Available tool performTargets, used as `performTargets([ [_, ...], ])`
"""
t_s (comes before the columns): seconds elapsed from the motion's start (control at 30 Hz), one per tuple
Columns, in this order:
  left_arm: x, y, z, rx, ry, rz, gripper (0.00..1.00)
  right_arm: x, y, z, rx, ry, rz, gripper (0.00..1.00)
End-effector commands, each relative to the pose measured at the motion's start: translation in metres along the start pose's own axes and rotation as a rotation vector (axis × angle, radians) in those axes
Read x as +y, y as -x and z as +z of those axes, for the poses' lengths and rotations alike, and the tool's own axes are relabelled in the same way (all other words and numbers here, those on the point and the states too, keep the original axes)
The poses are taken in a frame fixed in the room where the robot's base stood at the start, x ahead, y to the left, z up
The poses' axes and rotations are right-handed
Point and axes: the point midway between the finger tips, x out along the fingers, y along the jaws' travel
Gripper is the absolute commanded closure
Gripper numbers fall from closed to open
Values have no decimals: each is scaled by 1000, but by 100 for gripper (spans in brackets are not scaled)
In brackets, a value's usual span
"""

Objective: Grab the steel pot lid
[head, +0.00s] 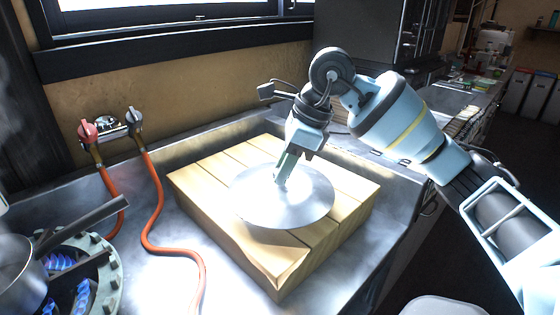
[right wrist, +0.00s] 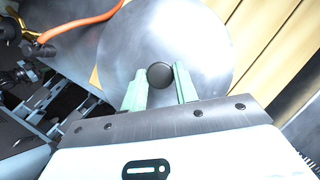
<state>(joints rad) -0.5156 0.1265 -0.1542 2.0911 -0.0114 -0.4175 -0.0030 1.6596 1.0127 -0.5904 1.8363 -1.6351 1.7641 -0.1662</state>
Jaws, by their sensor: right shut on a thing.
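The steel pot lid (head: 300,205) is a round, shiny disc over the slatted wooden block (head: 215,195) in the head view. A shadow falls on the wood below its near edge. I cannot tell whether the lid touches the wood. My right gripper (head: 281,178) comes down on the lid's middle. In the right wrist view its two pale green fingers (right wrist: 160,88) are on either side of the lid's dark round knob (right wrist: 160,75), shut on it. The lid (right wrist: 195,45) fills the upper middle of that view. My left gripper is not in view.
A lit gas burner (head: 95,285) with a pot (head: 20,270) stands at the lower left. Red hoses (head: 155,220) run from two wall valves (head: 110,125) across the metal counter. A dark window frame is behind. Dark floor lies right of the counter.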

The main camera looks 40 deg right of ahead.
Motion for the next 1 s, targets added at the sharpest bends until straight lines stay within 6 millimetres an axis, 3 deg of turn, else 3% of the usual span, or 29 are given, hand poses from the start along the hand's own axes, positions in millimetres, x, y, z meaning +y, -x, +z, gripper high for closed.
performTargets([
  [0.3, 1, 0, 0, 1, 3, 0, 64, 69, 13, -16, 1, 5, -1, 100],
  [0.5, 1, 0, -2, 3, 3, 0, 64, 99, 20, -22, 0, 3, -2, 100],
  [0.7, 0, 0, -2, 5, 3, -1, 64, 114, 23, -26, -1, 0, -1, 100],
  [1.0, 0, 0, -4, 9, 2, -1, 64, 117, 23, -26, 0, 0, 0, 100],
])
